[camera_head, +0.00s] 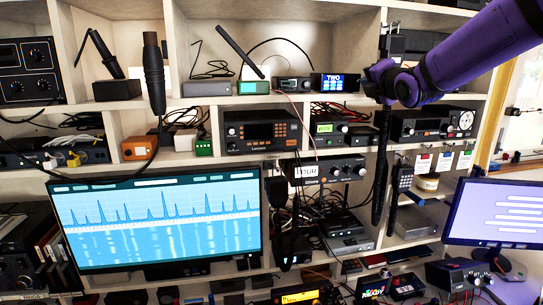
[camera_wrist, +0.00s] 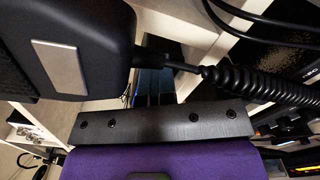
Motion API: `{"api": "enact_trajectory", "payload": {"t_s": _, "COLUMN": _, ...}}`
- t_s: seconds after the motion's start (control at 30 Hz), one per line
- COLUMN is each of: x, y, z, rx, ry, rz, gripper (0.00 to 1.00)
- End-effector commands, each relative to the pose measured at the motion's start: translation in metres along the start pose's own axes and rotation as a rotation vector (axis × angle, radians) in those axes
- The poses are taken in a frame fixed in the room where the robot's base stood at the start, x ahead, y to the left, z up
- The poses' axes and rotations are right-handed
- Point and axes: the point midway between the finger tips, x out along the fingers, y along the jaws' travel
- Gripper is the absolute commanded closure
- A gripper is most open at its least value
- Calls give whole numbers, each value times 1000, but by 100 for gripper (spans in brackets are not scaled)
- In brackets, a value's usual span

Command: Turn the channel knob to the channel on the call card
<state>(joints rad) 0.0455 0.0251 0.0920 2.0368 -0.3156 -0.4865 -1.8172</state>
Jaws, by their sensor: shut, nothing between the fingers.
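My purple arm enters the head view at the upper right. My gripper (camera_head: 380,82) is shut and empty in front of the upper right cubbies, apart from the radio fronts. In the wrist view, its purple body and dark bolted plate fill the lower middle. A white card (camera_head: 306,171) with large letters, apparently "FOUR", is at the left of a dark radio (camera_head: 338,168) with round knobs. A small blue screen (camera_head: 333,82) reads "TWO". A green display (camera_head: 324,128) is too small to read surely. I cannot tell which knob is the channel knob.
A large monitor (camera_head: 160,220) shows a blue waterfall plot. Another monitor (camera_head: 497,212) stands at the right. A hanging black handset (camera_head: 153,75) and coiled cords cross the shelf fronts. A dark handset-like body (camera_wrist: 75,45) and coiled cord (camera_wrist: 265,85) lie close to my wrist.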

Motion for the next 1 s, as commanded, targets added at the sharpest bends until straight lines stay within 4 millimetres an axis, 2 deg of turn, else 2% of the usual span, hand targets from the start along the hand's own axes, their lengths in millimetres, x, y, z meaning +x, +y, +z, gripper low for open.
{"api": "enact_trajectory", "payload": {"t_s": 0.03, "x": 4, "y": 19, "z": 0, "rx": 2, "ry": -4, "rz": 39, "gripper": 100}}
{"api": "enact_trajectory", "payload": {"t_s": 0.43, "x": 3, "y": 28, "z": -2, "rx": 2, "ry": -4, "rz": 40, "gripper": 100}}
{"api": "enact_trajectory", "payload": {"t_s": 1.0, "x": 3, "y": 29, "z": 2, "rx": 1, "ry": -4, "rz": 41, "gripper": 100}}
